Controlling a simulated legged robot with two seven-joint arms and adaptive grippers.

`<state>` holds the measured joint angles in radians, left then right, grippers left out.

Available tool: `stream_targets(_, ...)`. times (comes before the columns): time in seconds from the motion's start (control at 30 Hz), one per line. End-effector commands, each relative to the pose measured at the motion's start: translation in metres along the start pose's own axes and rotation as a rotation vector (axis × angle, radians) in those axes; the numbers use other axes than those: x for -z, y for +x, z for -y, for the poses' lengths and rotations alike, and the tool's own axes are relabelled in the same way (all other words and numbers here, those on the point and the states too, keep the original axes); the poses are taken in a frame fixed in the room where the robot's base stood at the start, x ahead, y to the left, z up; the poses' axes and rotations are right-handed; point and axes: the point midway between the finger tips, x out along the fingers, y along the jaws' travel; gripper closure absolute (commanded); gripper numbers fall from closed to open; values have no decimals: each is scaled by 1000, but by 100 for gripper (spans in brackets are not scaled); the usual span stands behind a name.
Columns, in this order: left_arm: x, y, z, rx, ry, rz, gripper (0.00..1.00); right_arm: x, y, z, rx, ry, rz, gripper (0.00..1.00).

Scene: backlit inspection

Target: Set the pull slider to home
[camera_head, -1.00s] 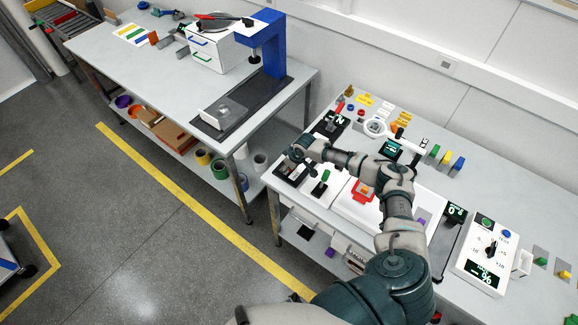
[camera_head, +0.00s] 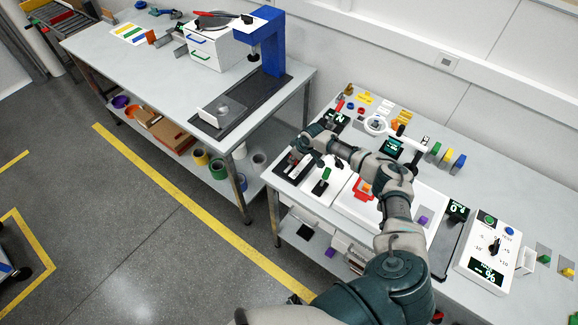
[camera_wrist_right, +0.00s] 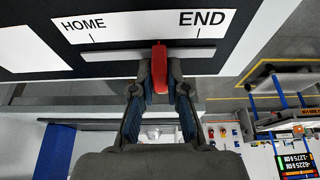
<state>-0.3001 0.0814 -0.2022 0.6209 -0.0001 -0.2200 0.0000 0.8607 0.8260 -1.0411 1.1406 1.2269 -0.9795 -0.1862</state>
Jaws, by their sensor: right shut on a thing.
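The pull slider's handle is a red tab (camera_wrist_right: 159,66) in the right wrist view. It sits on a pale slot (camera_wrist_right: 110,54) in a black panel, between the HOME mark at left and the END mark at right, somewhat nearer END. My right gripper (camera_wrist_right: 159,86) has its two fingers closed around the red tab. In the head view the slider's dark panel (camera_head: 289,174) lies at the near left corner of the right table, with my right gripper (camera_head: 295,157) over it, small and partly hidden. My left gripper is not in view.
A panel with a green lever (camera_head: 325,175) stands close to the right of the slider. A white tray (camera_head: 347,205) and a dial box (camera_head: 487,255) lie farther right. The left table (camera_head: 130,75) stands across a gap. My right arm covers part of the right table.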

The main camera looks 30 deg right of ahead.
Motion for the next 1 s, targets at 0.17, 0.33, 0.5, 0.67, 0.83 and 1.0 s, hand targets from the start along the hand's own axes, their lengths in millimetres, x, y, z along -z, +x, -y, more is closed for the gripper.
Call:
stream_targets(0.17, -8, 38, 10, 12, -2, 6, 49, 0, 8, -45, 2, 5, -14, 100)
stream_targets(0.33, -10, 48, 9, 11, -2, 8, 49, 2, 4, -62, 8, 1, -17, 100)
stream_targets(0.5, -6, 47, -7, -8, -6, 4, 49, 2, 0, -65, 3, 0, -16, 100)
stream_targets(0.67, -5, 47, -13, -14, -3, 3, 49, 2, -1, -66, -1, 1, -15, 100)
stream_targets(0.83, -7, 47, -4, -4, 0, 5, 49, 2, -1, -66, 0, 2, -14, 60)
stream_targets(1.0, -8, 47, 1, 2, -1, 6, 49, 1, -2, -65, 2, 1, -14, 60)
